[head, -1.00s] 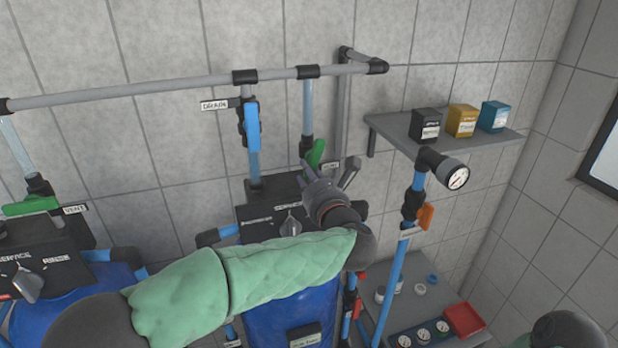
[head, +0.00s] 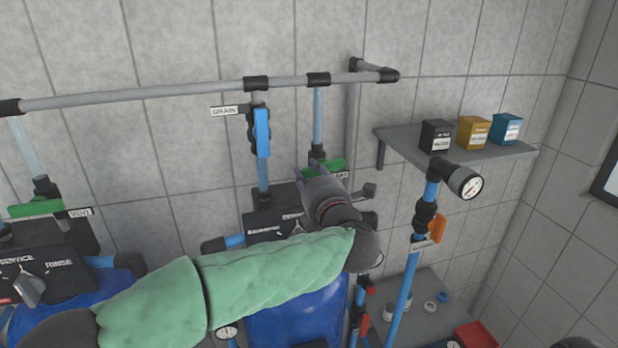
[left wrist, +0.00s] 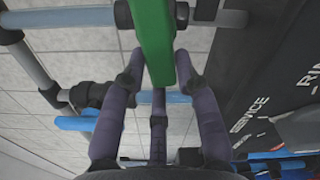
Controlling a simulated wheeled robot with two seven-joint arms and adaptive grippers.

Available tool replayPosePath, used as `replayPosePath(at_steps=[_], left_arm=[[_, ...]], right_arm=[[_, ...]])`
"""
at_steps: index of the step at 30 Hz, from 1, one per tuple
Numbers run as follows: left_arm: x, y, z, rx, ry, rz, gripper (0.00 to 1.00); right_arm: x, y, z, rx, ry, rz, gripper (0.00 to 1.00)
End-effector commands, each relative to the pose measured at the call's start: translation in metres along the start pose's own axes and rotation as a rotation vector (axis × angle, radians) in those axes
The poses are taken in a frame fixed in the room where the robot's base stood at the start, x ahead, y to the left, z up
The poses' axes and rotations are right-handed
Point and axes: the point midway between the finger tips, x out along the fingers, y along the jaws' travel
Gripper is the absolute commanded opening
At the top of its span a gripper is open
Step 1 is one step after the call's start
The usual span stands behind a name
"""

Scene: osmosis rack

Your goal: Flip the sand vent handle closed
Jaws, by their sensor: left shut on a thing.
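A green vent handle (head: 332,166) sits on the clear vertical pipe above the middle tank's valve head. It now lies nearly level, tilted slightly up to the right. My left gripper (head: 314,172) is at this handle and covers part of it. In the left wrist view, the green handle (left wrist: 153,40) runs between the purple fingers of my left gripper (left wrist: 158,65), which is shut on it. A small label beside the handle is too small to read. A second green handle (head: 36,208), with a vent label, lies level at the far left.
A blue handle (head: 262,132) hangs upright on the drain pipe, left of my gripper. A grey pipe (head: 180,92) runs across above. To the right stand a gauge (head: 467,184) on a blue pipe and a shelf (head: 400,140) with three boxes.

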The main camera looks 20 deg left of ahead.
Motion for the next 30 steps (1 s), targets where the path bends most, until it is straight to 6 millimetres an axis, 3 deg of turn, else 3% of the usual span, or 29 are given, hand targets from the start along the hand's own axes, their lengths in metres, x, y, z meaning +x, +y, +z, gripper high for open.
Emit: replayPosePath(at_steps=[15,30], left_arm=[[-0.002,0.006,0.009,0.4,-0.014,-0.003,0.01],[-0.002,0.007,0.01,0.511,-0.014,-0.003,0.04]], right_arm=[[-0.019,-0.007,0.001,0.0,0.0,0.0,0.0],[-0.024,-0.009,0.001,0.0,0.0,0.0,0.0]])
